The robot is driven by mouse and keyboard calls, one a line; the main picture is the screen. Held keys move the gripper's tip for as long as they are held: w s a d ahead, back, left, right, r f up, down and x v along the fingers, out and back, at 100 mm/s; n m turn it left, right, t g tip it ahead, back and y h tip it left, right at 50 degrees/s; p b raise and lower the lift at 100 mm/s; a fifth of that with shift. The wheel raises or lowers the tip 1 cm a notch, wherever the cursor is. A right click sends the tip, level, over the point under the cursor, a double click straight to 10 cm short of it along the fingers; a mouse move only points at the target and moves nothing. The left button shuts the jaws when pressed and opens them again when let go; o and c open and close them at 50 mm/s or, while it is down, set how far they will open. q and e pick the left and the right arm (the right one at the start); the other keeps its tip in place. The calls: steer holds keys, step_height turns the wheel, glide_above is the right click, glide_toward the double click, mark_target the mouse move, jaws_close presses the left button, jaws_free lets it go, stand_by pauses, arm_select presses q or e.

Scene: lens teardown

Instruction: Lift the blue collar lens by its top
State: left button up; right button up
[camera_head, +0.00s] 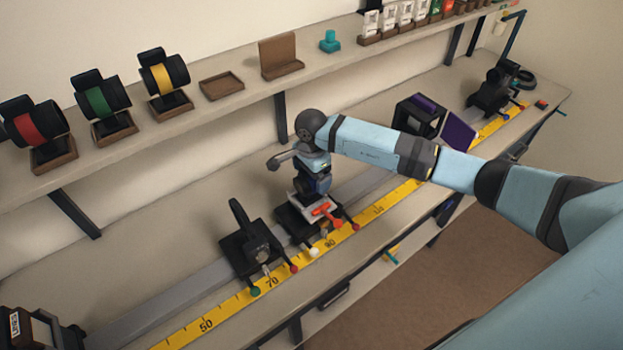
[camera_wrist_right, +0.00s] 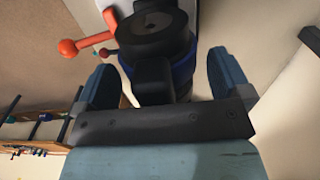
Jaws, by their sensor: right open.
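The blue collar lens (camera_head: 319,186) stands in a carriage on the rail near the 90 mark, a dark body with a blue band. In the right wrist view the lens (camera_wrist_right: 153,32) shows as a black disc with a blue ring behind it, and a dark block on top reaches down between my fingers. My right gripper (camera_head: 313,163) is above the lens, pointing down. In the wrist view my right gripper (camera_wrist_right: 160,68) is open, one finger each side of the block, with visible gaps. The contact side of the lens is partly hidden by the gripper. My left gripper is not in view.
A black lens carriage (camera_head: 250,248) stands left on the rail. An orange-red lever (camera_head: 326,211) sits before the lens. To the right are a black box frame (camera_head: 419,117) and a purple panel (camera_head: 460,131). Red, green and yellow banded lenses stand on the shelf (camera_head: 235,110).

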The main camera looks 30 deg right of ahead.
steer(key=c, duration=1.3)
steer(key=shift+r, duration=0.1)
